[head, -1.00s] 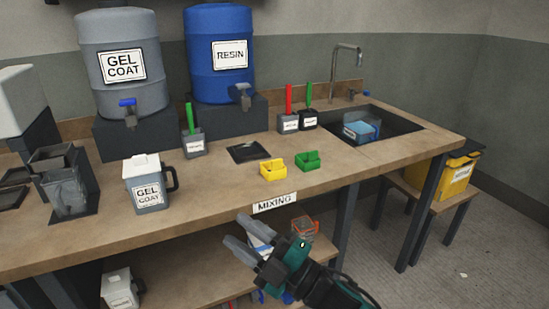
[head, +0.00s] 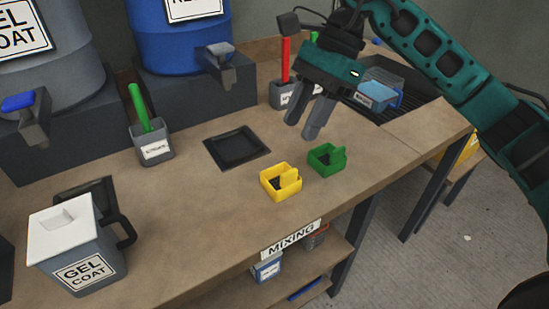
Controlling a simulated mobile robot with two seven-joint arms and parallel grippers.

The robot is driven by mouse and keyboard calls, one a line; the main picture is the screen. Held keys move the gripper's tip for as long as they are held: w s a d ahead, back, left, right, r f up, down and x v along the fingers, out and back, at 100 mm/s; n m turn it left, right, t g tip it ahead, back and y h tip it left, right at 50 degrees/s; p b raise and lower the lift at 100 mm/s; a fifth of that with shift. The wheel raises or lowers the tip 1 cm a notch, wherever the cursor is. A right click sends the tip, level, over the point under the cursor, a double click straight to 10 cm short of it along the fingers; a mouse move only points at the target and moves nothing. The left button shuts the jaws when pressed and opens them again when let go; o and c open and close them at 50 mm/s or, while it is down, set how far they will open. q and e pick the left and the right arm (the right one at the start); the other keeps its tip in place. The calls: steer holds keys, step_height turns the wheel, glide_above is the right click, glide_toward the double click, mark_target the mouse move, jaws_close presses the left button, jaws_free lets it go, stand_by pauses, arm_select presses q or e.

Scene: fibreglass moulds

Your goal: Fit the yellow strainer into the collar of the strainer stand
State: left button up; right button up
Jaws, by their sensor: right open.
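The yellow strainer (head: 279,190) is a small open square cup with a dark inside and a raised tab. It sits upright on the bench, near the front edge. A similar green one (head: 323,165) stands just right of it. My right gripper (head: 302,126) is open and empty, fingers pointing down, above the bench behind the green strainer and up and right of the yellow one. It touches neither. I cannot make out the strainer stand or its collar for certain in the head view. My left gripper is out of view.
A gel coat jug (head: 75,240) stands at left. A black square tray (head: 237,147) lies behind the yellow strainer. Cups with a green-handled (head: 153,147) and a red-handled tool (head: 286,92) stand farther back. Drums stand behind. Bare bench lies between jug and yellow strainer.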

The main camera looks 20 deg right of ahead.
mark_target(290, 171)
steer(key=shift+h, duration=0.5)
steer(key=x, duration=0.4)
steer(key=d+x, duration=0.1)
steer(key=x, duration=0.1)
steer(key=shift+w+d+f, duration=0.1)
steer(key=shift+w+f, duration=0.15)
steer(key=shift+f, duration=0.05)
steer(key=x, duration=0.5)
steer(key=shift+s+d+f, duration=0.1)
steer(key=shift+d+f, duration=0.05)
steer(key=shift+f, duration=0.2)
jaws_close()
